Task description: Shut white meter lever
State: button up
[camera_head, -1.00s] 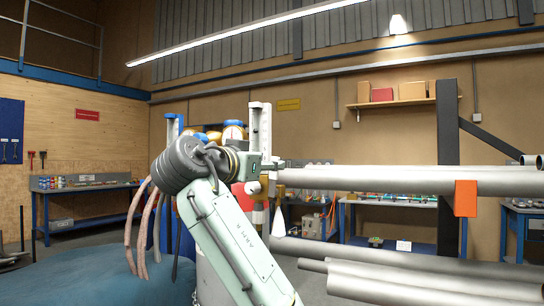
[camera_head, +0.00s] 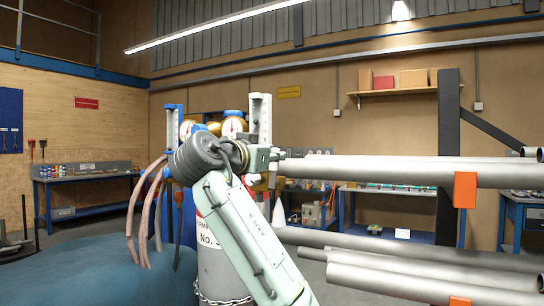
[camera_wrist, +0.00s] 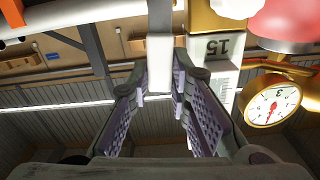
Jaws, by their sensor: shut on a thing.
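The white meter (camera_head: 261,117) stands upright on the right of the gas fittings, and a part of it marked 15 (camera_wrist: 218,46) shows at the upper right of the wrist view. My gripper (camera_wrist: 158,80) is shut on the white lever (camera_wrist: 160,50), a pale bar with a block-like end between the purple finger pads. In the head view my gripper (camera_head: 270,158) is just below and right of the white meter. The lever cannot be made out there behind my wrist and fittings.
A grey cylinder (camera_head: 212,262) stands below, behind my arm. Long grey pipes (camera_head: 400,173) with an orange clamp (camera_head: 465,190) extend to the right.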

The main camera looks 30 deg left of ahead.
grip_shut()
